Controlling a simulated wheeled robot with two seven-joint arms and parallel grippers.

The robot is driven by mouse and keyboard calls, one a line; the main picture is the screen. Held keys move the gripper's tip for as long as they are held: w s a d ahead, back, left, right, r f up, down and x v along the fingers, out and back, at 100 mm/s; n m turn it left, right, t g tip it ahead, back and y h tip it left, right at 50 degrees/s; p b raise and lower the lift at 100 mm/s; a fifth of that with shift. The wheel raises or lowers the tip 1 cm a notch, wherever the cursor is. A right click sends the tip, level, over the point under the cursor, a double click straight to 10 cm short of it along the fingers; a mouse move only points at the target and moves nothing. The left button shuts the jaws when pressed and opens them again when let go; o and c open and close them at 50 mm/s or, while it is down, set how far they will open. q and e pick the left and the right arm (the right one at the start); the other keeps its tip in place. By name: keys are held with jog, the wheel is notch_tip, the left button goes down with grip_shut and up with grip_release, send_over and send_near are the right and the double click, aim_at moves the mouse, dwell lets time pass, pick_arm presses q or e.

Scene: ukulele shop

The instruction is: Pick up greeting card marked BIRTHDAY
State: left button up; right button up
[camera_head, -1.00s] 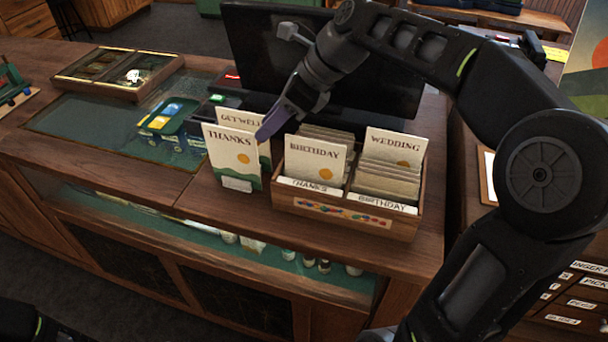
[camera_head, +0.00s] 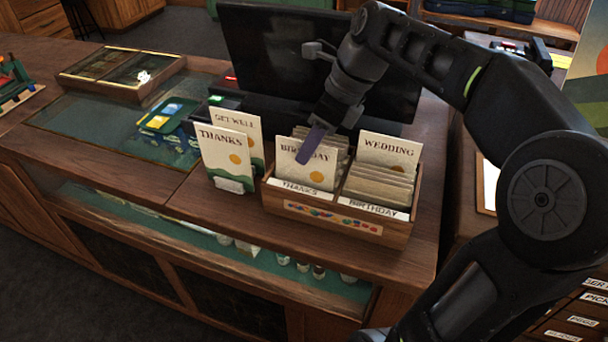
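The greeting card marked BIRTHDAY (camera_head: 296,173) is cream with an orange dot and stands upright in the left compartment of a wooden card box (camera_head: 334,227). That compartment's front label reads THANKS. My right gripper (camera_head: 312,146) points down over this card. A purple finger lies across the front of the card, covering part of its word. Only one finger shows clearly, so I cannot tell whether the gripper is closed on the card. My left gripper is out of view.
A WEDDING card (camera_head: 388,150) heads the right compartment, labelled BIRTHDAY. THANKS (camera_head: 222,158) and GET WELL (camera_head: 240,124) cards stand just left of the box. A dark monitor (camera_head: 290,58) stands behind. The counter's left front (camera_head: 120,170) is clear.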

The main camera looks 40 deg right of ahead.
aim_at(298, 173)
jog(key=shift+p+x, duration=0.35)
jog(key=shift+x, duration=2.25)
jog(key=shift+a, duration=0.2)
jog(key=shift+f, duration=0.1)
jog(key=shift+c, duration=0.2)
grip_shut()
